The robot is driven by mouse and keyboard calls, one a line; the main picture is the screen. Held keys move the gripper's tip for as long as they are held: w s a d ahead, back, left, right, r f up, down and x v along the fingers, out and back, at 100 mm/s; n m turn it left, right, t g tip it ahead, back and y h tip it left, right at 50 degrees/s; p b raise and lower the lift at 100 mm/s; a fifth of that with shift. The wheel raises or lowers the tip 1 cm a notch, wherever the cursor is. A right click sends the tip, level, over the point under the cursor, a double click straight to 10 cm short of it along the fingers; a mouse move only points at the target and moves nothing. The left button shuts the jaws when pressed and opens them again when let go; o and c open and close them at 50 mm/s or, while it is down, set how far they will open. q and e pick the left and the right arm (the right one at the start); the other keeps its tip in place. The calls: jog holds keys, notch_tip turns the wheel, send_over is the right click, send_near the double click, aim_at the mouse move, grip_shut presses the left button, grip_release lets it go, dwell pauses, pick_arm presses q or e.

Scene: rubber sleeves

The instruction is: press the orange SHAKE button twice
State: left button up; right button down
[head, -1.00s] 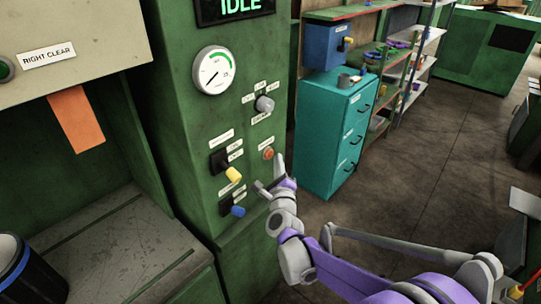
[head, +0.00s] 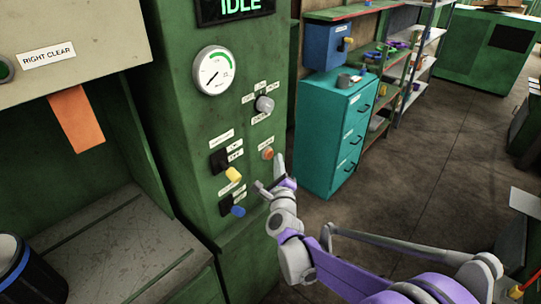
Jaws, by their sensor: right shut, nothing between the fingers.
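The orange button (head: 267,154) is a small round button on the right side of the green machine panel (head: 200,120). A small label sits just above it, too small to read. My right gripper (head: 270,174) is just below and to the right of the button. It is shut and empty, and I cannot tell whether it touches the panel. The button face shows clear of the fingers. My left gripper is not in view.
Near the button are a grey knob (head: 265,104), a yellow-handled switch (head: 233,174) and a blue-handled switch (head: 238,211). A gauge (head: 215,70) and an IDLE display (head: 236,9) are above. A teal cabinet (head: 335,140) stands behind to the right.

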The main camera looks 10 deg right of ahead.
dwell(0.5)
jog(key=shift+w+a, duration=0.25)
jog(key=shift+w, duration=0.05)
jog(key=shift+w+a, duration=0.2)
jog(key=shift+w, duration=0.1)
dwell(0.6)
jog(key=shift+s+d, duration=0.45)
jog(key=shift+s, duration=0.15)
dwell(0.4)
jog(key=s+d, duration=0.1)
jog(key=s, duration=0.1)
jog(key=s+d, duration=0.2)
jog(key=shift+p, duration=0.4)
dwell(2.2)
